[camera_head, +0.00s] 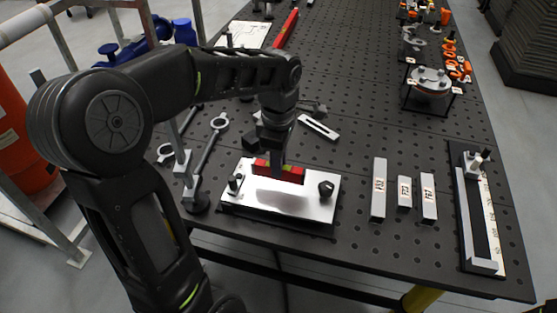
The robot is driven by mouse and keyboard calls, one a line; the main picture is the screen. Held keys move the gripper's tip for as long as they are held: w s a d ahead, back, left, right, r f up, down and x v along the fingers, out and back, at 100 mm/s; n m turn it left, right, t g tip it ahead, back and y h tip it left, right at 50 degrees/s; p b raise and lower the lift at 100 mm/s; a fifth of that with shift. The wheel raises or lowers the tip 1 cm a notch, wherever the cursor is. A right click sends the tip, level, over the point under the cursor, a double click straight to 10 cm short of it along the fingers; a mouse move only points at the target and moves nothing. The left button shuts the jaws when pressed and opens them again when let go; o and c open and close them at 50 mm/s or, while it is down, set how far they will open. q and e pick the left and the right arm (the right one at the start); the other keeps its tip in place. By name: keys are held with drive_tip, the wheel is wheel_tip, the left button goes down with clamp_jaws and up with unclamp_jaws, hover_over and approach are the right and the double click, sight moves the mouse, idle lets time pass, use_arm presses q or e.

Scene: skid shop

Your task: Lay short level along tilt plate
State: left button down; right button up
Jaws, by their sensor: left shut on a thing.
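The tilt plate (290,204) is a bright metal plate with dark knobs, lying near the front edge of the perforated table. The fingers hide part of the level. I cannot tell whether the level touches the plate. My right gripper is not in view.
Several labelled light blocks (379,190) stand right of the plate. A long ruled fixture (484,215) lies at the right edge. A slotted metal strip (318,127) lies behind the plate. A jointed metal stand (205,160) is close on the left. A longer red bar (286,29) lies far back.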

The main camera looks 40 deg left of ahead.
use_arm(q)
drive_tip(key=shift+f+b, duration=1.65)
drive_tip(key=shift+f, duration=0.1)
idle(1.2)
drive_tip(key=c, duration=1)
unclamp_jaws()
drive_tip(key=shift+o, duration=0.2)
drive_tip(key=shift+r+p, duration=1.15)
drive_tip(key=shift+r, duration=0.4)
drive_tip(key=shift+r+p, duration=1.45)
drive_tip(key=shift+r, duration=0.6)
